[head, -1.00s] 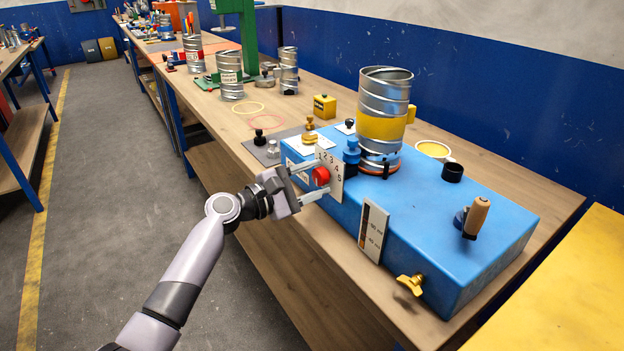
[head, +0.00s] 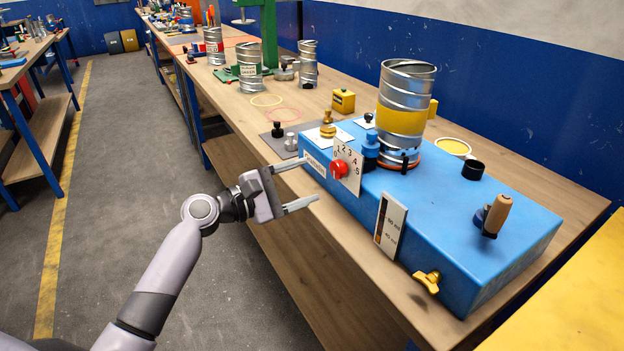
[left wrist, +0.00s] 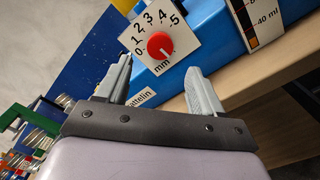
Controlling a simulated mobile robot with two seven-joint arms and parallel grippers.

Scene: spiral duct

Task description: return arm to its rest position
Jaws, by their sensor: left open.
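My left gripper (head: 302,184) is open and empty, held off the left end of the blue machine (head: 470,235). In the left wrist view its two fingers (left wrist: 160,80) are spread apart, with the red knob (left wrist: 160,45) and its 0 to 5 mm dial plate (left wrist: 143,28) beyond them. In the head view the red knob (head: 339,168) is clear of the fingers, to their right. A spiral duct piece with a yellow band (head: 401,121) stands upright on the machine. My right gripper is not in view.
The wooden bench (head: 375,290) runs along the blue wall. More ducts (head: 250,72) and a green stand (head: 268,40) are farther back. A wooden-handled lever (head: 497,214) and a yellow wing knob (head: 427,281) are on the machine. The grey floor (head: 120,190) on the left is open.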

